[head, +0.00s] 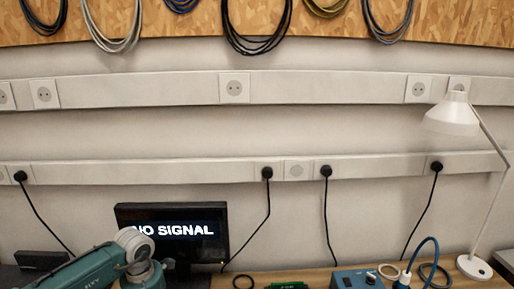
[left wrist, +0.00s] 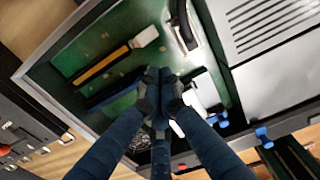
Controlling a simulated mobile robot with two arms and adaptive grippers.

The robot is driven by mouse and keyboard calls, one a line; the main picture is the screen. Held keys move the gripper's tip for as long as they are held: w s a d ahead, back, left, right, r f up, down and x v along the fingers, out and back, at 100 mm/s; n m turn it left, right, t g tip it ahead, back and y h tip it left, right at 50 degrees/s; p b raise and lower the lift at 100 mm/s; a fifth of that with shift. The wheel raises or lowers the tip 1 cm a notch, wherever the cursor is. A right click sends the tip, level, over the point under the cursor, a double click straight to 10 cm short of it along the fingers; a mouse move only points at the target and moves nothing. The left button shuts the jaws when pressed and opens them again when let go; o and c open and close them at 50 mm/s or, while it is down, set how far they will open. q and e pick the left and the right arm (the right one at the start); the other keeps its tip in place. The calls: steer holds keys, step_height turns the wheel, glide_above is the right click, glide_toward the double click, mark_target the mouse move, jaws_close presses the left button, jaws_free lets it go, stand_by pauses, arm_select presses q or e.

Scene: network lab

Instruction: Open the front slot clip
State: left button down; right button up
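In the left wrist view a green circuit board (left wrist: 62,62) sits inside a grey open case. A yellow-and-black slot (left wrist: 102,64) on it has a white clip (left wrist: 146,37) at its upper right end. A dark blue slot (left wrist: 104,94) runs parallel below it and partly disappears behind my fingers. White parts (left wrist: 204,92) show just right of the fingertips; I cannot tell whether one is that slot's clip. My left gripper (left wrist: 161,90) is over the board with its dark fingertips drawn together. No held object shows between them. My right gripper is in neither view.
A metal panel with vents (left wrist: 262,30) borders the board on the right. Blue connectors (left wrist: 263,137) lie near the case's lower edge. In the head view a monitor (head: 180,231) reads "NO SIGNAL", and a white lamp (head: 453,116) stands at the right.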

arm_select(q)
steer(key=shift+s, duration=0.1)
steer(key=shift+a+r+p, duration=0.1)
steer(key=shift+r+p, duration=0.7)
steer(key=shift+p, duration=0.05)
step_height(320, 180, up, 6)
steer(key=p, duration=0.3)
steer(key=shift+p, duration=0.3)
